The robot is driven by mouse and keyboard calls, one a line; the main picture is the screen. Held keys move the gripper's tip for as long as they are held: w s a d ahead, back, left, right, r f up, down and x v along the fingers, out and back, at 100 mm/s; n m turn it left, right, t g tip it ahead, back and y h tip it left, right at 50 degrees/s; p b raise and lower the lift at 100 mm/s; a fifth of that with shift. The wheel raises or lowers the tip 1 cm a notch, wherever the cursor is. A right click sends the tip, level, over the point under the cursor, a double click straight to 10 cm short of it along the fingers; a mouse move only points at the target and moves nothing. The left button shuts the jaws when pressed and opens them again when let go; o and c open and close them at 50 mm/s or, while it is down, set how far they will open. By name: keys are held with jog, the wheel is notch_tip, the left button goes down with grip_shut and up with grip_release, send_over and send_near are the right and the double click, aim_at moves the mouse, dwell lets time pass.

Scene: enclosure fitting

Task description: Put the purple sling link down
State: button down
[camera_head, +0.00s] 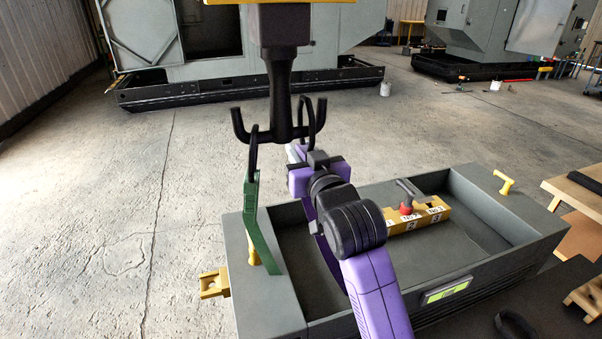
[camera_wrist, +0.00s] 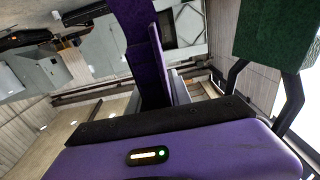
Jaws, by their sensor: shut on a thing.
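The purple sling link (camera_head: 311,214) shows as a narrow strip behind my arm in the head view, its lower part over the grey open-topped enclosure (camera_head: 271,310). In the wrist view the purple link (camera_wrist: 147,50) rises from the jaw area. My gripper (camera_head: 300,158) is shut on it, just below the black lifting hook (camera_head: 283,120). A dark loop shows at the hook's right prong; my arm hides how it joins the purple link. The green sling link (camera_head: 257,225) hangs tilted from the left prong. It also shows in the wrist view (camera_wrist: 275,35).
A yellow block with numbered labels (camera_head: 434,216) and a red-knobbed part (camera_head: 406,208) stands inside the enclosure. Yellow brackets (camera_head: 212,285) (camera_head: 506,183) sit at its ends. A wooden table (camera_head: 575,190) stands at the right. The floor on the left is clear.

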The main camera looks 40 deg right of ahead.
jog(key=shift+f+b, duration=1.65)
jog(key=shift+f, duration=0.4)
jog(key=shift+f, duration=0.25)
jog(key=c, duration=1.2)
grip_release()
jog(key=shift+o, duration=0.2)
jog(key=shift+b, duration=0.3)
